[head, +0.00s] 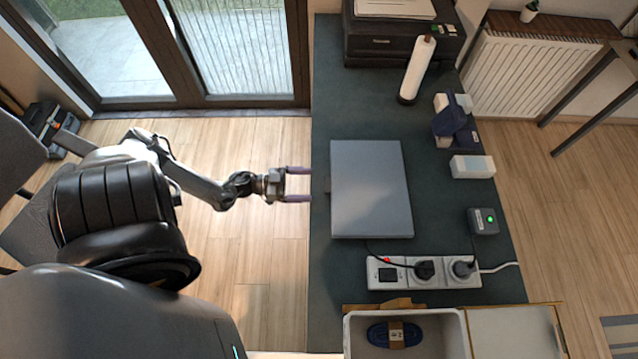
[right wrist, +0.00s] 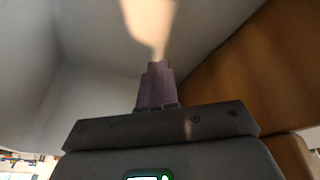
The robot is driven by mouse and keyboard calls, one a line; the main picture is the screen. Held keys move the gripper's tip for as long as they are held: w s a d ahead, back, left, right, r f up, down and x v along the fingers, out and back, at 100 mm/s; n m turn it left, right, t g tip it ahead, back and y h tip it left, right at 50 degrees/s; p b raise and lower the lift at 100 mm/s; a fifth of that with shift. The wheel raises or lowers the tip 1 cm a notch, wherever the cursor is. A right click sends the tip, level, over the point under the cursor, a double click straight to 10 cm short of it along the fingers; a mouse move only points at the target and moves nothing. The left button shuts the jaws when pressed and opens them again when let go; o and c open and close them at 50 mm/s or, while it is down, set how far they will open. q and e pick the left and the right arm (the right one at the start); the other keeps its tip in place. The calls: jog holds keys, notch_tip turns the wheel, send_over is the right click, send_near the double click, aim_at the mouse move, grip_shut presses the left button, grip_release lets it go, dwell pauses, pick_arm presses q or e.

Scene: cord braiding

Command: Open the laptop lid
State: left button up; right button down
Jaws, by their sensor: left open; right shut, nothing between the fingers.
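The laptop (head: 371,189) is a flat grey slab with its lid closed. It lies on the dark table (head: 335,110) in the head view. My left gripper (head: 298,184) is open, its two purple fingers pointing right at the table's left edge. It is just left of the laptop and apart from it, with nothing between the fingers. My right gripper (right wrist: 157,72) shows only in the right wrist view. Its purple fingers are together and empty, in front of pale grey surfaces.
A power strip (head: 423,273) with plugs and cables lies below the laptop. A white bin (head: 458,335) holds a blue coil (head: 394,335).

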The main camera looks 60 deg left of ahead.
aim_at(324, 185)
pick_arm(q)
jog(key=shift+x, duration=2.55)
